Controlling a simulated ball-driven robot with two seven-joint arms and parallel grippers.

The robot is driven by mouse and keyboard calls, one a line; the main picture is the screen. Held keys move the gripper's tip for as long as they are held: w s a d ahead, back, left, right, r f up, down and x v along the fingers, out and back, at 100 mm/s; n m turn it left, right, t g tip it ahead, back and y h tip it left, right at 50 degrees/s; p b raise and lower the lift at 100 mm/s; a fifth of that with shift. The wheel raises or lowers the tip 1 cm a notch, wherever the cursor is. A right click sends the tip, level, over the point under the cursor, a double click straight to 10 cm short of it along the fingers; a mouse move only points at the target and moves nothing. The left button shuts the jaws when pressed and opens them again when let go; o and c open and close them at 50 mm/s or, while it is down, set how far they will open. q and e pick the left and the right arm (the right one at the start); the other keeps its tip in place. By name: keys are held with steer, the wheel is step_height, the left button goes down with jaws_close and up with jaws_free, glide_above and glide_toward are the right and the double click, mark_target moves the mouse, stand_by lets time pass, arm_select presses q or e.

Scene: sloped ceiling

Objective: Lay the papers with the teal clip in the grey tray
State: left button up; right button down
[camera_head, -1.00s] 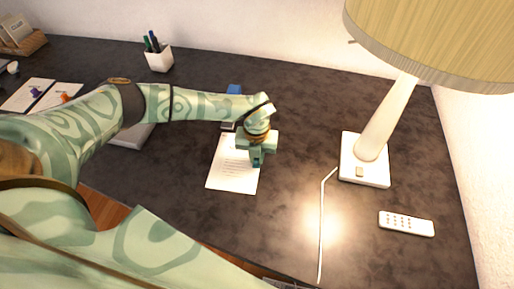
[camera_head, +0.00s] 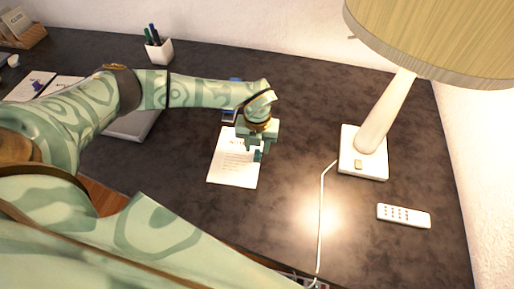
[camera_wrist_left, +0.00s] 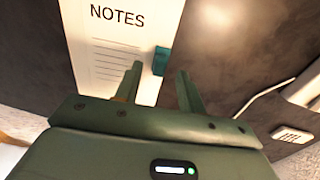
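White papers headed "NOTES" (camera_head: 232,168) lie flat on the dark desk, with a teal clip (camera_head: 258,156) on their right edge. The papers (camera_wrist_left: 112,45) and the clip (camera_wrist_left: 161,61) also show in the left wrist view. My left gripper (camera_head: 257,148) is above that edge. In the wrist view its fingers (camera_wrist_left: 159,84) are apart and empty, with the clip showing beyond the gap between them. A flat grey thing (camera_head: 134,126), possibly the grey tray, is left of the papers and partly hidden by my left arm. My right gripper is not in view.
A lamp (camera_head: 363,152) stands on the right, its cord (camera_head: 321,220) running to the front edge. A white remote (camera_head: 403,215) lies near the right edge. A white pen cup (camera_head: 159,51) stands at the back. A blue item (camera_head: 234,80) is partly hidden behind my left arm.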

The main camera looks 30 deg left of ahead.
arm_select(q)
step_height(320, 180, up, 14)
steer(key=p, duration=0.2)
steer(key=shift+f, duration=0.15)
